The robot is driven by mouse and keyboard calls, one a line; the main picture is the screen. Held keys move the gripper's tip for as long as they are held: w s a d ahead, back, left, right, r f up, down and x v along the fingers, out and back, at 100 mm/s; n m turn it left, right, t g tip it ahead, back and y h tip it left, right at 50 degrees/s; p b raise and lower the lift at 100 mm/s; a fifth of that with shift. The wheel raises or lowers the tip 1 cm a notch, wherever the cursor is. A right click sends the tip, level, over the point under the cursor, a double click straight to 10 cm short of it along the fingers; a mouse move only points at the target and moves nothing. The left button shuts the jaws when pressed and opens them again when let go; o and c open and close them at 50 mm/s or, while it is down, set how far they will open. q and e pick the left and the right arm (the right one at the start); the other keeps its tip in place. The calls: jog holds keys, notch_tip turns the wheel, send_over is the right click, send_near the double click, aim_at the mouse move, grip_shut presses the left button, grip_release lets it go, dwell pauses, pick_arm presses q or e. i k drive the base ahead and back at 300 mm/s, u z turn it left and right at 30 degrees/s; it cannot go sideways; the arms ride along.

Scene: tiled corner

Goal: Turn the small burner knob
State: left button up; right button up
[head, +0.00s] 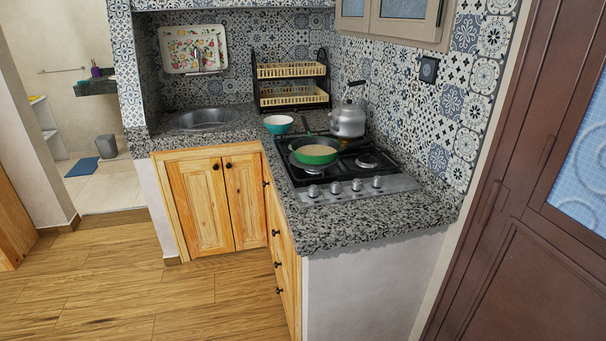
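The gas cooktop (300,175) is set into the speckled granite counter, right of centre in the head view. Its silver front strip (388,187) carries a row of several small knobs. One knob is at the left end (313,191), and another is at the right end (377,182). The frame does not show which knob belongs to the small burner. A small bare burner (368,161) shows at the right front. A green frying pan (315,151) and a grey kettle (348,120) stand on the cooktop. Neither gripper is in view.
A bowl (278,124) sits behind the cooktop, near the sink (205,117) and a dish rack (290,83). Wooden cabinets (213,202) stand under the counter. The wooden floor (130,285) is clear at the left. A brown door (520,200) stands at the right.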

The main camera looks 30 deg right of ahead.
aim_at(312, 192)
jog(key=z, duration=0.55)
jog(key=i, duration=0.75)
jog(key=z, duration=0.7)
